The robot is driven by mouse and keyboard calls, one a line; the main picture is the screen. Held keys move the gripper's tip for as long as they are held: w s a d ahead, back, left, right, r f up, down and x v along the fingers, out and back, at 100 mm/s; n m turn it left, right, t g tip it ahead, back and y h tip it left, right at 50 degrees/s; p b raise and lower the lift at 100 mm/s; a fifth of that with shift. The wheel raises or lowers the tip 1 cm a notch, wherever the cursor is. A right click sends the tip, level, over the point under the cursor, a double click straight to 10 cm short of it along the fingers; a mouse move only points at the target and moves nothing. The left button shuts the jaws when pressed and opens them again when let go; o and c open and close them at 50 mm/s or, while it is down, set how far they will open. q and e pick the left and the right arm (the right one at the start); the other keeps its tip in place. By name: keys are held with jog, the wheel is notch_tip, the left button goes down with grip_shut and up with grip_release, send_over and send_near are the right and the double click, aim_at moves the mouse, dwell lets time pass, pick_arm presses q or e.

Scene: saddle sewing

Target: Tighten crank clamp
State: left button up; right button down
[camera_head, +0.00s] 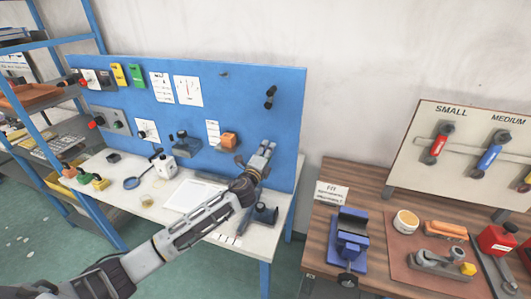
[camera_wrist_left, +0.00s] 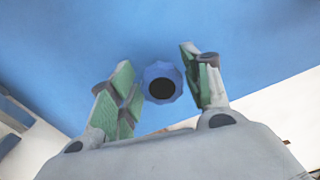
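My left gripper (camera_head: 264,150) is raised in front of the blue panel, over the white table's right part. In the left wrist view, its two green-padded fingers (camera_wrist_left: 158,85) are apart. A blue faceted round piece with a dark centre (camera_wrist_left: 162,83) shows between them, with gaps at both sides; I cannot tell whether it belongs to the crank clamp. A dark blue clamp-like device (camera_head: 262,215) sits on the white table below the gripper, partly behind my left arm. A blue vise-like device (camera_head: 350,240) with a dark knob stands on the wooden bench. My right gripper is not in view.
The blue panel (camera_head: 290,120) rises close behind the gripper. An orange block (camera_head: 229,140) is left of it. A magnifier (camera_head: 131,183) and small tools lie on the white table. The wooden bench (camera_head: 325,228) holds a tape roll (camera_head: 405,222) and a tool board (camera_head: 470,150).

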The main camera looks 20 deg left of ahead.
pick_arm(q)
jog(key=shift+o, duration=0.4)
jog(key=s, duration=1.2)
jog(key=shift+a, duration=0.25)
dwell(0.3)
dwell(0.5)
